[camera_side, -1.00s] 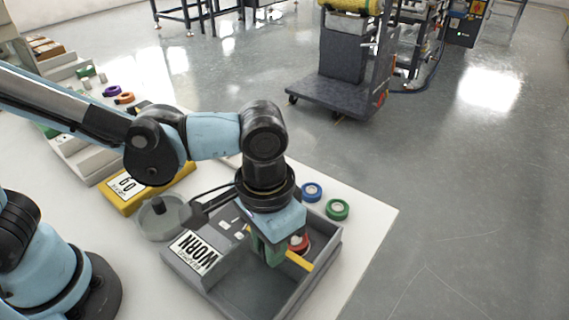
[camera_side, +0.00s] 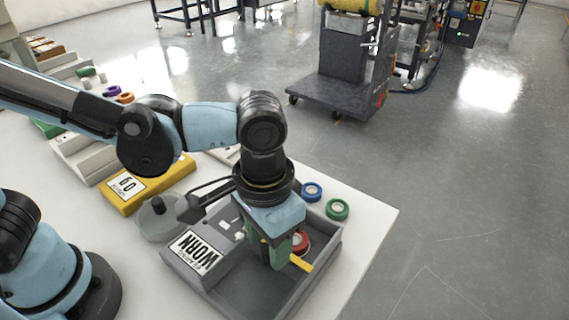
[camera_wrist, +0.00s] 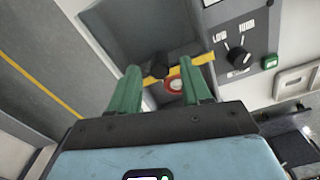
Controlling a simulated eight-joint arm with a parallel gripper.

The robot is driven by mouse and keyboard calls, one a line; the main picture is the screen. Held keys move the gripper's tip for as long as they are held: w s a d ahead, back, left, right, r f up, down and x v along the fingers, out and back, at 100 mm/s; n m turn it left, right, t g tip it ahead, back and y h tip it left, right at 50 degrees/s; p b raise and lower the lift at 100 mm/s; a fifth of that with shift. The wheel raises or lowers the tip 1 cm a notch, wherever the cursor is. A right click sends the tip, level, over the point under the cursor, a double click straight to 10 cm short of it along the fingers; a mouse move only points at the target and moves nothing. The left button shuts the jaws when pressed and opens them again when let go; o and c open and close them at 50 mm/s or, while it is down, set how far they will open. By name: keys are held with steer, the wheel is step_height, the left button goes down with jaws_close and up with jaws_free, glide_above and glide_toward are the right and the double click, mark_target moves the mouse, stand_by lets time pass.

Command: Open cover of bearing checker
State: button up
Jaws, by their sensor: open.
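A grey box marked WORN (camera_side: 194,253) stands near the table's front edge, with a panel of small controls and an open tray (camera_side: 254,289). I cannot tell for sure whether it is the bearing checker. A round grey unit with a knob on top (camera_side: 158,217) stands to its left. My gripper (camera_side: 281,266) is open over the tray, its green fingers apart. In the wrist view a red ring (camera_wrist: 173,85) and a yellow strip (camera_wrist: 202,59) show between and beyond the fingers (camera_wrist: 165,76). I cannot tell whether the fingers touch the strip. No cover is clearly recognisable.
A blue ring (camera_side: 312,191) and a green ring (camera_side: 338,209) lie on the table behind the tray. A yellow box (camera_side: 163,187) with a white label stands at the back left. The wrist view shows a black knob (camera_wrist: 238,57) and a green button (camera_wrist: 269,62).

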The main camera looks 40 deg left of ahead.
step_height(320, 180, up, 11)
stand_by(0.5)
steer(key=w+a+f+n+t, duration=0.1)
steer(key=a+f+t, duration=0.1)
steer(key=a, duration=0.5)
steer(key=w+a+f+n+t, duration=0.1)
steer(key=w+a+f+t, duration=0.1)
steer(key=a, duration=0.6)
steer(key=w+a+f+n+t, duration=0.1)
steer(key=a+f+t, duration=0.1)
steer(key=a, duration=0.6)
steer(key=shift+w+f+t, duration=0.35)
steer(key=shift+t, duration=0.25)
